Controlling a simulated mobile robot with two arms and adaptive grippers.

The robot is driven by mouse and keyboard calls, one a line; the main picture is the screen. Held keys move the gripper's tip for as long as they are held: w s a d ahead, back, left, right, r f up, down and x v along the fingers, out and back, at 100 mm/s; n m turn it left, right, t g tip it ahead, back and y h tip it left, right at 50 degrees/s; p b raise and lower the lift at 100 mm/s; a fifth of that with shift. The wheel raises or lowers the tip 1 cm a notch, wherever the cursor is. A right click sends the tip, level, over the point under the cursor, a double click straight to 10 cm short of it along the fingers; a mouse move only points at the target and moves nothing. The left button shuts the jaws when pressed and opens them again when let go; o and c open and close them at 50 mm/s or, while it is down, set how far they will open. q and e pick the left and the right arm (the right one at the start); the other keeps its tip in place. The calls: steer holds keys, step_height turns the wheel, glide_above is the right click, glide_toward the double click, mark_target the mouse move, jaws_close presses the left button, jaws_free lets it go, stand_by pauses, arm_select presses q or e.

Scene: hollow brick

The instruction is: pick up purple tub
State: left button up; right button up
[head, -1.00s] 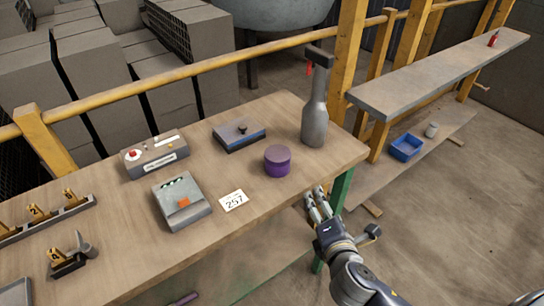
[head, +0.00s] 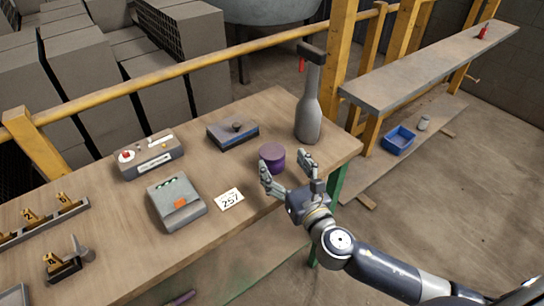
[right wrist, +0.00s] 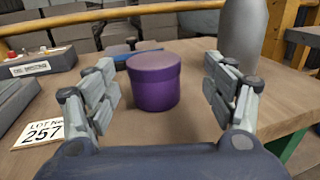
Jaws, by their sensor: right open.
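The purple tub (head: 271,157) is a short, round, lidded container standing upright on the wooden table near its right end. It also shows in the right wrist view (right wrist: 154,82), centred between the fingers. My right gripper (head: 287,170) is open, at the table's near edge, with its fingers reaching toward the tub. In the right wrist view the fingers (right wrist: 161,88) stand on either side of the tub, with visible gaps on both sides. The tub's lower front is partly hidden by the fingers in the head view. My left gripper is not in view.
A grey bottle-shaped object (head: 310,105) stands close behind and right of the tub. A blue-grey box (head: 232,136), a lot card (head: 229,199) and a grey device (head: 176,205) lie to the left. A yellow rail (head: 170,83) runs behind the table.

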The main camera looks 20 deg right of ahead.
mark_target(267, 144)
steer(key=shift+w+a+r, duration=0.15)
steer(key=shift+w+a, duration=0.05)
steer(key=shift+w, duration=0.4)
steer(key=w, duration=0.2)
steer(key=w+a+p, duration=0.1)
steer(key=w, duration=0.1)
steer(key=shift+w, duration=0.1)
steer(key=shift+c, duration=0.4)
steer(key=c, duration=1.2)
